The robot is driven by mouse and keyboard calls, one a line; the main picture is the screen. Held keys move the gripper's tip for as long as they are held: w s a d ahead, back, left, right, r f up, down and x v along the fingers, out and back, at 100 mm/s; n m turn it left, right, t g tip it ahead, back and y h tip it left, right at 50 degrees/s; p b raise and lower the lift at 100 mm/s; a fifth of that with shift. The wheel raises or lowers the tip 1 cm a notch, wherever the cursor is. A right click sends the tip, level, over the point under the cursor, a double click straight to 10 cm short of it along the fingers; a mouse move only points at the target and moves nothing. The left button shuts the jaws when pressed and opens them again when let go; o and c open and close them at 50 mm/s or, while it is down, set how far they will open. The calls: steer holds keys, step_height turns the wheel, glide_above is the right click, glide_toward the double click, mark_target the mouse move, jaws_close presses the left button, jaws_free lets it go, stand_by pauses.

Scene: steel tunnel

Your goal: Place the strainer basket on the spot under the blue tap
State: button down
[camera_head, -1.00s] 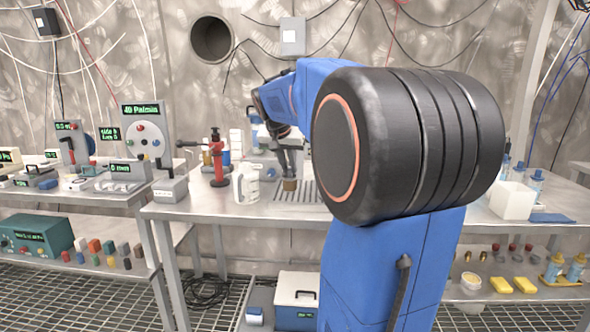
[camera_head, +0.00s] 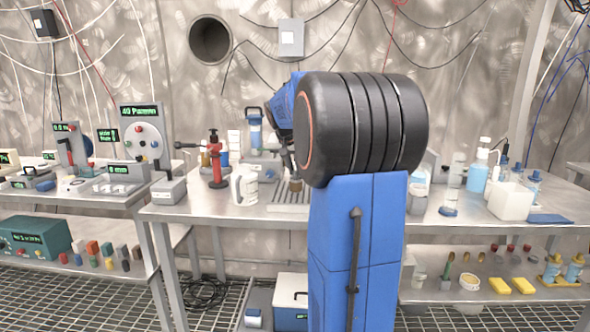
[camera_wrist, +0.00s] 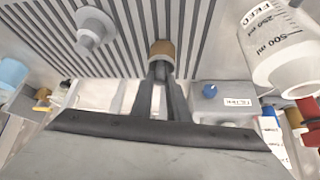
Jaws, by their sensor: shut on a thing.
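My gripper (camera_wrist: 160,70) is shut on a small brown, round piece, which looks like the strainer basket (camera_wrist: 160,48). It holds the basket over or on the slatted metal drain grate (camera_wrist: 45,50); I cannot tell whether they touch. The head view shows the basket (camera_head: 296,185) at the fingertips, above the grate (camera_head: 283,208). A blue knob (camera_wrist: 210,90), possibly the blue tap, sits on a grey labelled box (camera_wrist: 222,101) beside my fingers in the wrist view. The spot under the tap cannot be made out.
A white graduated jug (camera_head: 243,186) stands just left of the grate. A red stand (camera_head: 216,165) is further left. Bottles and a white bin (camera_head: 510,200) stand right of my arm.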

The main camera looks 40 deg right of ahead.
steer(key=shift+f, duration=0.1)
steer(key=c, duration=1.7)
jaws_free()
steer(key=shift+r, duration=0.2)
steer(key=v, duration=1.2)
steer(key=shift+w, duration=0.1)
steer(key=shift+a, duration=0.1)
